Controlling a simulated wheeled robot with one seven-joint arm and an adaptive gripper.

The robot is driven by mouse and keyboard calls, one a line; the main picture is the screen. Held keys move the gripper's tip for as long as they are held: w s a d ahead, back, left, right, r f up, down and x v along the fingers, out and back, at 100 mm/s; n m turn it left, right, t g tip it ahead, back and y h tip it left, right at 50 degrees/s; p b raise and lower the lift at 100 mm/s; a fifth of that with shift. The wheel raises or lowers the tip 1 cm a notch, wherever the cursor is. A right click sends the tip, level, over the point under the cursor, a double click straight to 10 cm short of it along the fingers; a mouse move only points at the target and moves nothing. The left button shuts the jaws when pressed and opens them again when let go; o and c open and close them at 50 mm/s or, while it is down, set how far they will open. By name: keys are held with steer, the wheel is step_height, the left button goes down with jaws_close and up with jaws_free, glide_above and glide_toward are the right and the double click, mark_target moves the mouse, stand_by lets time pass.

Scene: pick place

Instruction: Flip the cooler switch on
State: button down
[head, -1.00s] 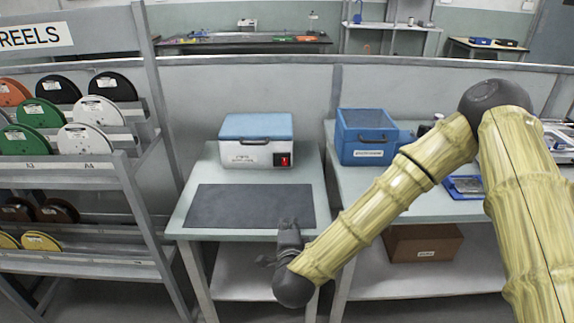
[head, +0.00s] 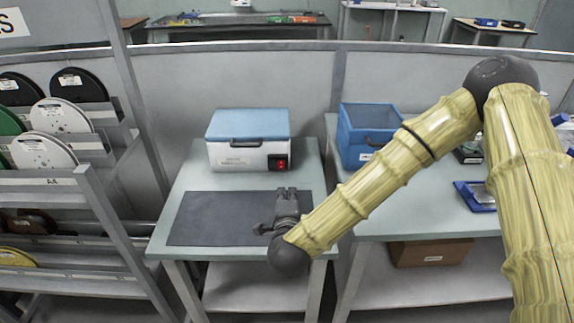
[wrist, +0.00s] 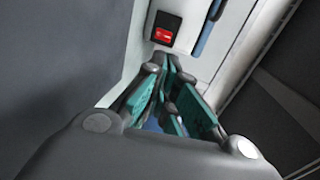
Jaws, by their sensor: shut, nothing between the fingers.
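The cooler (head: 238,157) is a white box with a blue lid and a dark handle, standing at the back of a small table. Its red switch (head: 281,163) is on the right of the front face. In the wrist view the red switch (wrist: 164,33) shows in a black surround, just beyond the fingertips. My gripper (head: 287,192) is over the dark mat in front of the cooler, below the switch in the picture and apart from it. Its fingers (wrist: 168,60) are shut with nothing between them. I cannot tell the switch's position.
A dark mat (head: 215,228) covers much of the table (head: 155,240). A blue bin (head: 368,138) stands on the neighbouring table at right. A rack of reels (head: 75,185) stands at left. A cardboard box (head: 432,252) sits on the lower shelf at right.

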steer(key=shift+w+a+f, duration=0.1)
steer(key=shift+w, duration=0.1)
steer(key=p, duration=0.1)
glide_toward(281, 164)
steer(key=w, duration=0.1)
steer(key=w+d, duration=0.1)
steer(key=w, duration=0.1)
steer(key=w+f, duration=0.1)
steer(key=shift+w+d, duration=0.3)
steer(key=shift+w+r, duration=0.15)
steer(key=shift+w, duration=0.8)
